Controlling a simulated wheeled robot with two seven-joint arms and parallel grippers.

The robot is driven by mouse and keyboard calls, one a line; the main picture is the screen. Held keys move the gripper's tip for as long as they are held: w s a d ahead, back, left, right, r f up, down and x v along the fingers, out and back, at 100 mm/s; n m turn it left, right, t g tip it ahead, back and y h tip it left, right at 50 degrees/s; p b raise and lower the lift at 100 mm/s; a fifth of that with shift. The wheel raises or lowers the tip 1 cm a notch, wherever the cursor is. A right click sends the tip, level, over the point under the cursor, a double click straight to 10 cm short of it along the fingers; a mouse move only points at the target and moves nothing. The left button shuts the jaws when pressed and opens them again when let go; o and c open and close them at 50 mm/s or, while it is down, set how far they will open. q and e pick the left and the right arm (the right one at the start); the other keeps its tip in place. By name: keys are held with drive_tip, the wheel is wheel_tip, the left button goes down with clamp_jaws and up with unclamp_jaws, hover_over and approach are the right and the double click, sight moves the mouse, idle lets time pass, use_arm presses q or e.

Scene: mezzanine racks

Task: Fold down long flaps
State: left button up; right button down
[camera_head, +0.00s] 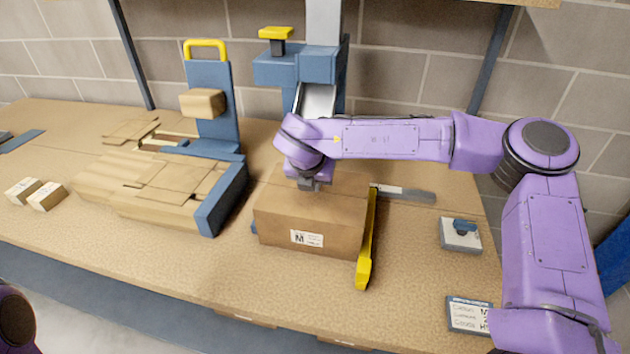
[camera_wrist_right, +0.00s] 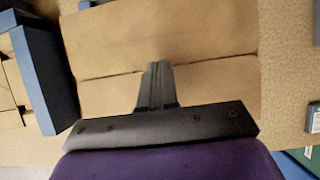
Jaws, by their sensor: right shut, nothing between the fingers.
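A brown cardboard box (camera_head: 312,222) with a white label marked M stands on the workbench in the head view. My right gripper (camera_head: 309,184) is shut and empty, fingers pointing down at the box top. In the right wrist view the shut fingers (camera_wrist_right: 157,85) lie over the seam between two flaps. The far long flap (camera_wrist_right: 160,40) and the near flap (camera_wrist_right: 105,97) both look flat, with a narrow gap between them. Whether the fingertips touch the cardboard I cannot tell. My left gripper is out of view.
A yellow-handled bar (camera_head: 367,245) lies along the box's right side. Flat cartons (camera_head: 130,180) in a blue holder (camera_head: 222,200) lie to the left. A blue tape machine column (camera_head: 300,68) stands behind the box.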

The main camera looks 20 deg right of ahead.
drive_tip(key=shift+s+a+f, duration=0.1)
drive_tip(key=shift+s+a, duration=0.2)
drive_tip(key=shift+s, duration=0.1)
wheel_tip(320, 180, up, 5)
drive_tip(key=p, duration=0.3)
drive_tip(key=shift+w+r, duration=0.15)
drive_tip(key=shift+r, duration=0.05)
wheel_tip(320, 180, up, 9)
drive_tip(key=b, duration=0.3)
drive_tip(key=shift+f, duration=0.15)
